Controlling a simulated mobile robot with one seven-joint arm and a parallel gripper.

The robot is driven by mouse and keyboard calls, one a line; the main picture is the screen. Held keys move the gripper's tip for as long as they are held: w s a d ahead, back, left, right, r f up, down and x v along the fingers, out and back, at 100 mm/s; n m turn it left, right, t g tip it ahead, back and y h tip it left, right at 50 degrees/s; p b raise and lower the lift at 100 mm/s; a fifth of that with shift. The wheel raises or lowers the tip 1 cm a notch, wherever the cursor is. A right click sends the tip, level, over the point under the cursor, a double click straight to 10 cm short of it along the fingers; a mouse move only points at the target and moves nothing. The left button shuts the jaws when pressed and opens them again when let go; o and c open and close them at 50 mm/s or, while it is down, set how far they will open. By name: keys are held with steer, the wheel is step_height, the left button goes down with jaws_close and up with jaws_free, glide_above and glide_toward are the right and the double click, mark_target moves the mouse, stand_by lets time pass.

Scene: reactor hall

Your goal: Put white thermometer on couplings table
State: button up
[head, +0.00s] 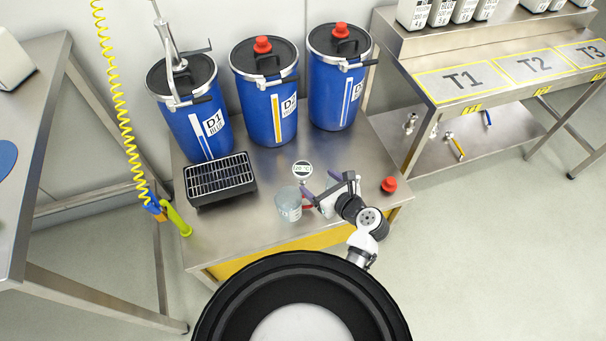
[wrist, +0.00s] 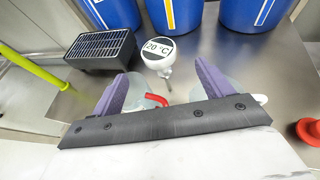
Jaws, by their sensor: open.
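The white thermometer, with a round dial reading "20 °C" (head: 302,168), stands on the steel drum table (head: 240,228). In the wrist view its dial (wrist: 158,47) faces me, with a short white stem below. My gripper (head: 319,189) is over the same table, just in front of the thermometer. In the wrist view its purple fingers (wrist: 166,85) are spread, with the thermometer beyond the gap between them. No label names the couplings table; metal couplings (head: 410,122) lie on the lower shelf of the steel table (head: 440,85) at the right.
A translucent beaker (head: 288,203) stands left of my gripper. A black grated box (head: 219,180), a red knob (head: 389,184) and blue drums (head: 268,105) share the table.

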mark_target(303, 169)
steer(key=x, duration=0.5)
steer(key=shift+w+a, duration=0.15)
steer(key=shift+w, duration=0.1)
steer(key=shift+x, duration=2.75)
steer(key=shift+a+r, duration=0.1)
steer(key=shift+c, duration=0.2)
steer(key=c, duration=1.2)
steer(key=shift+r, duration=0.15)
